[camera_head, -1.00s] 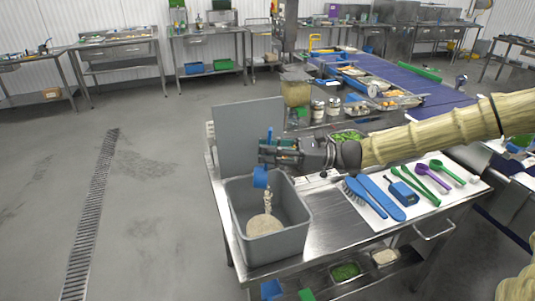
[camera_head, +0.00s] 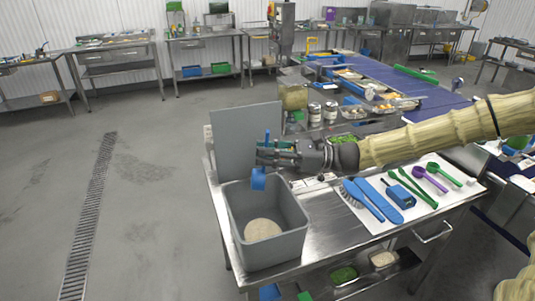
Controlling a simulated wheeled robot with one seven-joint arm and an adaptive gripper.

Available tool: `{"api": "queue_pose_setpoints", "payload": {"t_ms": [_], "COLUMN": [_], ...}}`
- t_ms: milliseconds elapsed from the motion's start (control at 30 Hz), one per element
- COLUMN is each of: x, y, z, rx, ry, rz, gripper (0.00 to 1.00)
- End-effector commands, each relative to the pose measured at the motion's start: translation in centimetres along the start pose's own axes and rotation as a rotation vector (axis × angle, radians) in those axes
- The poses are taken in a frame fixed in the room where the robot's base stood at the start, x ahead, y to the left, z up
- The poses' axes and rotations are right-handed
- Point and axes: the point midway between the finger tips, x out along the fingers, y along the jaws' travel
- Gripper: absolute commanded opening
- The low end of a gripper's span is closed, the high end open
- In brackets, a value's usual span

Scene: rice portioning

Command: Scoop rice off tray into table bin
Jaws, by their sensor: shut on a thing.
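My gripper (camera_head: 272,154) is shut on the handle of a blue scoop (camera_head: 259,180). The scoop's cup hangs tipped just above the back of the grey bin (camera_head: 290,243). The bin stands open on the left end of the steel table (camera_head: 330,235). A round patch of pale rice (camera_head: 262,229) lies on the bin's floor. No rice is falling now. I cannot see inside the scoop's cup. I cannot tell which tray the rice came from.
A grey upright panel (camera_head: 240,135) stands behind the bin. A white mat holds a brush (camera_head: 361,198), a blue spatula (camera_head: 380,200), a blue device (camera_head: 401,195) and several green and purple spoons. Trays of greens (camera_head: 343,274) and rice (camera_head: 384,259) sit on the lower shelf.

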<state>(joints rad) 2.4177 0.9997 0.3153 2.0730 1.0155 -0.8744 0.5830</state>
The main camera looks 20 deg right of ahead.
Motion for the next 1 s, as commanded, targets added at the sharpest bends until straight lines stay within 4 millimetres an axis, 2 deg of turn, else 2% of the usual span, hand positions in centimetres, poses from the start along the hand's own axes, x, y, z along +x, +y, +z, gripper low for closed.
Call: {"api": "queue_pose_setpoints", "payload": {"t_ms": [33,500,1000], "x": [0.1,0.4,0.5], "y": [0.0,0.0,0.0], "z": [0.8,4.2,5.0], "rx": [-0.001,0.0,0.001], "ry": [-0.001,-0.001,0.107], "rz": [0.0,0.0,0.0], "gripper": [0.0,0.0,0.0]}}
